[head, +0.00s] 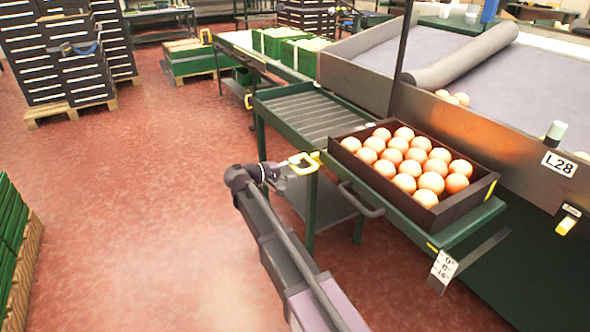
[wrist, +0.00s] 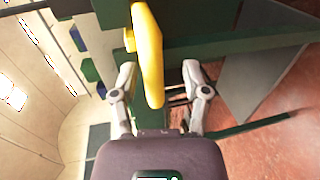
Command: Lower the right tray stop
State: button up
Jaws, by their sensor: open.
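The tray stop has a yellow loop handle (head: 304,162) on the near edge of the green roller stand, left of the orange crate. In the wrist view the yellow handle (wrist: 148,55) runs down between my two fingers, nearer the left one. My gripper (head: 288,168) is open around the handle, with a gap to the right finger. I cannot tell whether the left finger touches it. The handle stands up at the stand's edge; its pivot is hidden.
A dark crate (head: 465,207) full of oranges sits on the right part of the green stand (head: 268,108), whose rollers at left are bare. A curved rail handle (head: 362,204) juts out below. A large grey sorting bin (head: 370,75) stands behind.

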jog(key=f+v, duration=0.2)
jog(key=v, duration=1)
jog(key=shift+s+a+f, duration=0.15)
jog(key=shift+a+f, duration=0.05)
